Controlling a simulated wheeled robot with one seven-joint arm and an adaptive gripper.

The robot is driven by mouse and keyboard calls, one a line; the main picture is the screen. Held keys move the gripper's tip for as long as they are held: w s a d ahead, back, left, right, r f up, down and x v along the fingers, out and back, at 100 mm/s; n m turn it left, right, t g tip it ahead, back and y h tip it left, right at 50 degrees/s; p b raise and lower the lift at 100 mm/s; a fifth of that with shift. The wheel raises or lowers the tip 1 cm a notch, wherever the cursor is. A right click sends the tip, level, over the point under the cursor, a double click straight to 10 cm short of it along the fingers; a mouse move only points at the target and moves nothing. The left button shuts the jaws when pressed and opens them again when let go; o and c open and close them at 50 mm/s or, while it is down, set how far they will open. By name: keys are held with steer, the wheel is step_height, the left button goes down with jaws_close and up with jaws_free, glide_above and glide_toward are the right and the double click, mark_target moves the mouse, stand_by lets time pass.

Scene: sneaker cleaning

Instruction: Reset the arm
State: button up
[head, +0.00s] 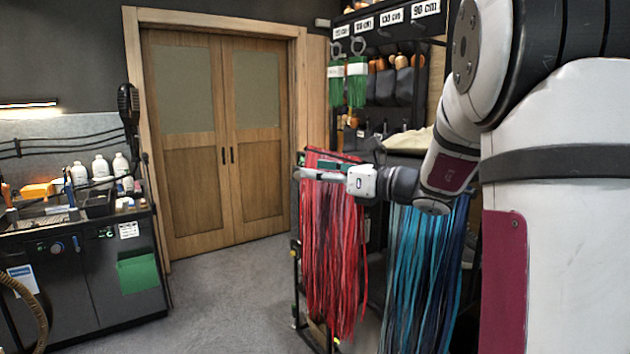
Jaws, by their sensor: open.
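My arm comes in from the right of the head view, bent, with its forearm reaching left. My gripper (308,172) is at the end of it, pointing left, in front of a rack of hanging laces. The fingers look pale and are small in the picture; they are open, and I see nothing held between them. The red laces (334,255) hang just below and behind my gripper. The blue and teal laces (423,270) hang to the right, below my wrist. I cannot tell whether the gripper touches the rack.
A dark workbench (75,285) with white bottles (101,168) stands at the left. Closed wooden double doors (215,140) are at the back. Green bundles (357,85) hang on the shelf under length labels (391,17). The grey floor (230,290) between bench and rack is clear.

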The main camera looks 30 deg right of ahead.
steer(key=s+a+f+n+g+y+b, duration=0.1)
steer(key=s+a+f+n+g, duration=0.45)
steer(key=a, duration=0.45)
steer(key=s+a+f+n+g+b, duration=0.15)
steer(key=s+a+n+g, duration=0.25)
steer(key=s+a+n, duration=0.4)
steer(key=s+d+f+n+h, duration=0.1)
steer(key=s+f+n+h, duration=0.3)
steer(key=n, duration=0.5)
steer(key=s+d+f+n+h+b, duration=0.1)
steer(key=s+f+n+h, duration=0.3)
steer(key=s+n, duration=0.4)
steer(key=shift+s+d+n+g+h+b, duration=0.35)
steer(key=shift+d+n+g+h, duration=0.15)
steer(key=shift+n+h, duration=0.1)
steer(key=shift+o, duration=0.2)
steer(key=o, duration=0.5)
